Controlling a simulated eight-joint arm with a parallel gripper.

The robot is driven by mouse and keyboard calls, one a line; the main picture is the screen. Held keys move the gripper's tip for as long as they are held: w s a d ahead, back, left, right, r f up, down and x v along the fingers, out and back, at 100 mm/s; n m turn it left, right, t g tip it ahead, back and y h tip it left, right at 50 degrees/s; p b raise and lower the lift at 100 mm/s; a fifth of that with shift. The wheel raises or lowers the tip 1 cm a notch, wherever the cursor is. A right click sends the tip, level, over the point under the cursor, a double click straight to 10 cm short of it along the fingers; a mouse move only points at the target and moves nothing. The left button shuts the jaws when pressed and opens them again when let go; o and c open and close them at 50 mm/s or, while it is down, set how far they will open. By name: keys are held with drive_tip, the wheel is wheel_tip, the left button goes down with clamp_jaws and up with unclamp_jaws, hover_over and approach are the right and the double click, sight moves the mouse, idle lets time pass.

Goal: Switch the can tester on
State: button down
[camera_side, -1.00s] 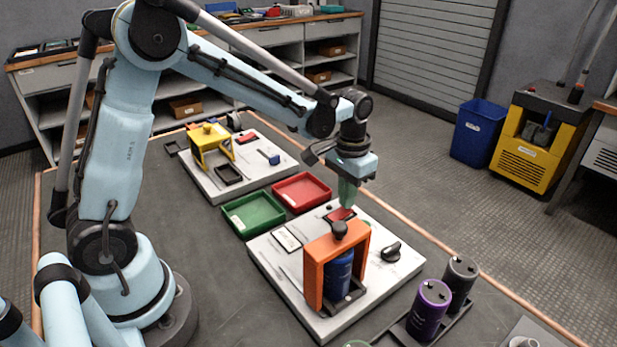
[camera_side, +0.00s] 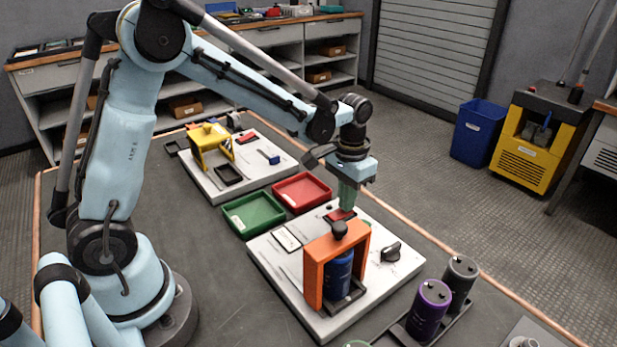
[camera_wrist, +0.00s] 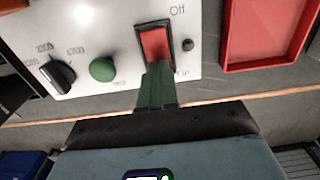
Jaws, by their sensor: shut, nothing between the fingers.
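The can tester is a white panel (camera_side: 285,297) with an orange frame (camera_side: 314,270) over a dark blue can (camera_side: 338,280). Its red rocker switch (camera_wrist: 156,42) sits in a black bezel, with "Off" printed at the upper end and a partly hidden "On" at the lower end in the wrist view. The switch also shows in the side view (camera_side: 336,215). My gripper (camera_wrist: 158,68) is shut and empty, its green fingers pointing at the rocker's "On" end and hiding it. I cannot tell whether they touch it.
A green button (camera_wrist: 102,69) and a black knob (camera_wrist: 58,76) are beside the switch. A red tray (camera_side: 301,190) and a green tray (camera_side: 252,214) lie behind the panel. A yellow-framed station (camera_side: 208,148) is farther back. Purple (camera_side: 429,308) and dark grey (camera_side: 460,280) cans stand at front right.

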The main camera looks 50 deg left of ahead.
drive_tip(key=shift+r, duration=3.35)
drive_tip(key=shift+s+r, duration=0.1)
drive_tip(key=s+r+t, duration=0.2)
drive_tip(key=s+t, duration=0.5)
drive_tip(key=s, duration=0.5)
drive_tip(key=shift+s+a+r, duration=0.3)
drive_tip(key=shift+s+a, duration=0.05)
drive_tip(key=shift+a, duration=0.05)
drive_tip(key=shift+w, duration=0.1)
